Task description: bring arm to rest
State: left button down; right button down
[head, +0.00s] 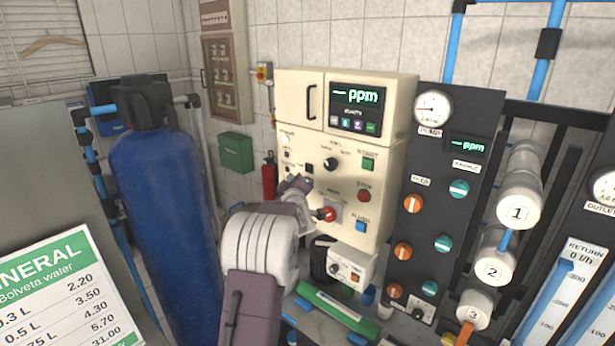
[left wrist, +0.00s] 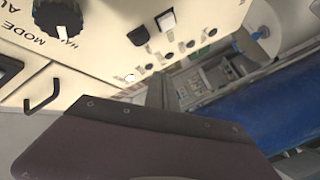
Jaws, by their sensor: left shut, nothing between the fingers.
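My left arm (head: 262,245) rises from the bottom middle of the head view, in front of the cream control cabinet (head: 308,100). My left gripper (head: 297,184) is shut and empty, close to the lower left part of the cabinet's panel. In the left wrist view the shut fingers (left wrist: 160,92) point toward the panel with its knob (left wrist: 58,16) and small switches. I cannot tell whether the fingertips touch the panel. The arm hides part of the panel's lower left. My right gripper is not in view.
A blue tank (head: 165,190) stands left of the arm. A dark panel (head: 440,200) with a gauge and coloured valves stands right of the cabinet. A small white box (head: 345,266) and a green tube (head: 338,312) lie below. A price sign (head: 60,295) is at lower left.

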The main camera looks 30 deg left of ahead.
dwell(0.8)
pick_arm(q)
jog(key=s+d+f+m+g+h, duration=0.1)
jog(key=s+d+f+m+h, duration=0.15)
jog(key=d+f, duration=0.4)
jog(key=s+d+f+m+g+h, duration=0.2)
jog(key=d+f+m+h, duration=0.2)
jog(key=d, duration=0.5)
jog(key=s+d+f+m+g+h, duration=0.1)
jog(key=s+d+f+m+h, duration=0.15)
jog(key=d+f+m, duration=0.35)
jog(key=s+d+f+m+g+h, duration=0.1)
jog(key=s+d+f+g, duration=0.3)
jog(key=s, duration=0.8)
jog(key=s+d+f+m+g+h, duration=0.1)
jog(key=s+d+f+m+g, duration=0.2)
jog(key=s+d, duration=0.5)
jog(key=s+f+m, duration=0.1)
jog(key=s, duration=0.3)
jog(key=shift+s+g, duration=0.15)
jog(key=shift+g, duration=0.25)
jog(key=shift+f, duration=0.1)
